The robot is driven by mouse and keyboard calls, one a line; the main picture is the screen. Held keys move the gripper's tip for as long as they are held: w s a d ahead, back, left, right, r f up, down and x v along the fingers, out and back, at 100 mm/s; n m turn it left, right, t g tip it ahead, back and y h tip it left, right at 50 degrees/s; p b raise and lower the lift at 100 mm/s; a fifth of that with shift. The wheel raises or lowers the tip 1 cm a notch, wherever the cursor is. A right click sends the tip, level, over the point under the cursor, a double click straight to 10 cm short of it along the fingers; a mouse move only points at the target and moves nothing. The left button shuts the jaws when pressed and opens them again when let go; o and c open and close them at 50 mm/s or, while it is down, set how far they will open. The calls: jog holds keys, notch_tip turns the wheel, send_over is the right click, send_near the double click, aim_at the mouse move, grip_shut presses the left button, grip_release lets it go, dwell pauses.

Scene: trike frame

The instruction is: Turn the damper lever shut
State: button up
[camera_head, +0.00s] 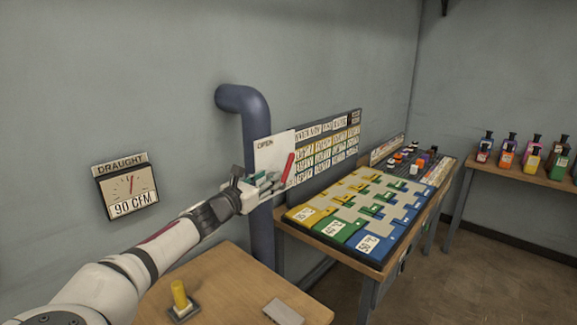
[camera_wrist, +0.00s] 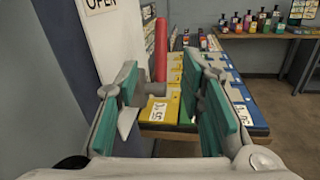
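The damper lever is a red bar (camera_head: 289,167) in front of a white plate (camera_head: 270,149) marked OPEN, beside the blue pipe (camera_head: 257,112). It stands nearly upright, leaning a little right. In the wrist view the red lever (camera_wrist: 161,48) shows upright beyond the fingertips, between them in the picture, with a grey hub by its foot. My gripper (camera_head: 265,182) is in front of the plate's lower part, left of the lever. I cannot tell how far the lever is from the fingertips.
A draught gauge (camera_head: 127,187) on the wall reads 90 CFM. A bench (camera_head: 222,288) below my arm holds a yellow-handled item (camera_head: 181,297) and a grey plate (camera_head: 283,312). A board of coloured tiles (camera_head: 370,205) stands right of the pipe. Bottles line a far shelf (camera_head: 520,172).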

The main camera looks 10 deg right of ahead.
aim_at(287, 166)
jog(key=x, duration=1.1)
jog(key=shift+w+d, duration=0.2)
jog(key=shift+d, duration=0.05)
grip_shut()
